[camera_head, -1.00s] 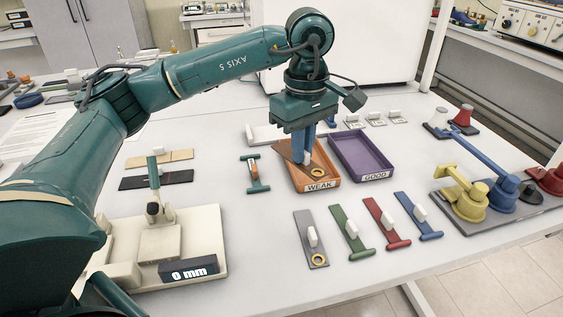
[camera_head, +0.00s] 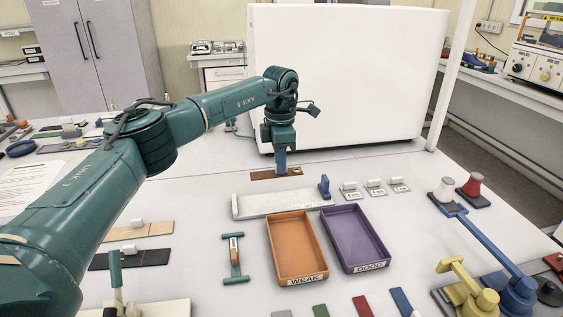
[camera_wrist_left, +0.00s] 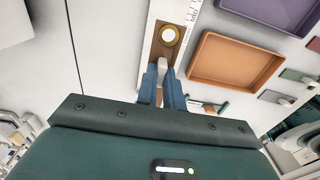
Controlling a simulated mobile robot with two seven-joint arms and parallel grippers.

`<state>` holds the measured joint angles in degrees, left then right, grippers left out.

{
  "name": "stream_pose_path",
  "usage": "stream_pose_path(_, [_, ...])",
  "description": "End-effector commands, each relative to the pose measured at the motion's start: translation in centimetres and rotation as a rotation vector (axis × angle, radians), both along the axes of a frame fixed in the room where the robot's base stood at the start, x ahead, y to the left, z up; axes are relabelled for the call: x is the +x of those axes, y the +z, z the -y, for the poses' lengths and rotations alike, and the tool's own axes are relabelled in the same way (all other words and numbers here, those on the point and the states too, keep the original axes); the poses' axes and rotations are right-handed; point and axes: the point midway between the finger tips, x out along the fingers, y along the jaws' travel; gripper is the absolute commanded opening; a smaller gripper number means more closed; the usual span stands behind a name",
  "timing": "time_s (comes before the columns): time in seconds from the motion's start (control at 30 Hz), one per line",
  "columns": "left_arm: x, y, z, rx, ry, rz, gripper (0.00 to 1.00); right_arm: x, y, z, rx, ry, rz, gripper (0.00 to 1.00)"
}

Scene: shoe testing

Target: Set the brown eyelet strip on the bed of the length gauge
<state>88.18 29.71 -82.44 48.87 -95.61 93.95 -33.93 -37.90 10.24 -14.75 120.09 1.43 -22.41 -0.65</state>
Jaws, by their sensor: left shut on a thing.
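The brown eyelet strip (camera_head: 265,175) has a gold eyelet ring, clear in the wrist view (camera_wrist_left: 155,50). My left gripper (camera_head: 282,168) is shut on the strip's upright white tab; its blue fingers also show in the left wrist view (camera_wrist_left: 165,82). The length gauge (camera_head: 262,206) is a long pale bed with a blue block at its right end. In the head view the strip appears just behind the bed. In the wrist view it overlaps the bed beside the ruler marks (camera_wrist_left: 190,14). The strip looks raised; its exact height is unclear. My right gripper is not in view.
The empty orange WEAK tray (camera_head: 273,245) and purple GOOD tray (camera_head: 333,238) stand in front of the gauge. Small white-tabbed plates (camera_head: 376,188) lie to its right. A green T-handled tool (camera_head: 234,258) lies left of the orange tray. A large white box (camera_head: 345,80) stands behind.

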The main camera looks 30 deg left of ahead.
Motion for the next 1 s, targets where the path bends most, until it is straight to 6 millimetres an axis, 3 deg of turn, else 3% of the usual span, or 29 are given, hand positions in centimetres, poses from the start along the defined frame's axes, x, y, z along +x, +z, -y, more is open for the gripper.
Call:
stream_pose_path(0.33, [-0.1, 0.3, 0.0, 0.001, -0.002, -0.002, 0.0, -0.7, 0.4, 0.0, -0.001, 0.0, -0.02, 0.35])
stream_pose_path(0.6, [-0.1, -2.0, 0.0, 0.001, -0.003, -0.003, 0.0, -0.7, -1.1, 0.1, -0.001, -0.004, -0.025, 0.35])
stream_pose_path(1.0, [-0.1, -5.5, 0.0, 0.001, -0.003, -0.002, 0.0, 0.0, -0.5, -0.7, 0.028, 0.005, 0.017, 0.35])
